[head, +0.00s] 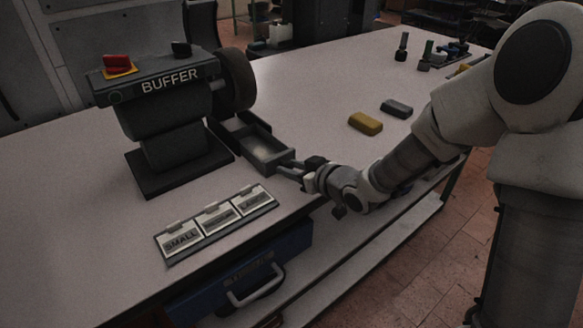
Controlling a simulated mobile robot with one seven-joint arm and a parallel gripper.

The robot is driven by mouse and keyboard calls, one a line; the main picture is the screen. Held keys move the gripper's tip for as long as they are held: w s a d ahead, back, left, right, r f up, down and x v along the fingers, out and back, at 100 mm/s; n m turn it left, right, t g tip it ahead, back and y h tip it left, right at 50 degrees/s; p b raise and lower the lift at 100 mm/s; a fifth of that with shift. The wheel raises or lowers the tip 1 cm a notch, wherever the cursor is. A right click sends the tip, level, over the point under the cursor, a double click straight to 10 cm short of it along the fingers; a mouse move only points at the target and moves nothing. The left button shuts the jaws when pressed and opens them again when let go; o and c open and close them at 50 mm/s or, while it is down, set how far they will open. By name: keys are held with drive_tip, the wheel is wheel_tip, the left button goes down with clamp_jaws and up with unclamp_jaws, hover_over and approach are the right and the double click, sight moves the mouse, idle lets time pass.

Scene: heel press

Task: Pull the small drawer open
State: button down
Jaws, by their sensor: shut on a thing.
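The small drawer (266,150) is a dark grey open-topped box at the foot of the buffer machine (166,120). It stands pulled out from its dark housing (228,127) toward the front edge of the table, and its inside shows empty. My gripper (289,169) is at the drawer's front end, reaching in from the right. Its fingers are shut on the drawer's front, at what seems to be the handle, which the fingers mostly hide.
A tray of label cards (216,222) lies in front of the machine. A yellow block (365,123) and a grey block (397,109) lie right of the drawer. Several small bottles (427,55) stand at the back right. A blue drawer (245,275) hangs under the table.

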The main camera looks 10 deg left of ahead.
drive_tip(key=shift+s+d, duration=0.35)
drive_tip(key=shift+d, duration=0.05)
drive_tip(key=c, duration=0.5)
unclamp_jaws()
drive_tip(key=shift+c, duration=0.2)
drive_tip(key=b+v, duration=0.3)
drive_tip(key=v, duration=1.4)
drive_tip(key=shift+b, duration=0.4)
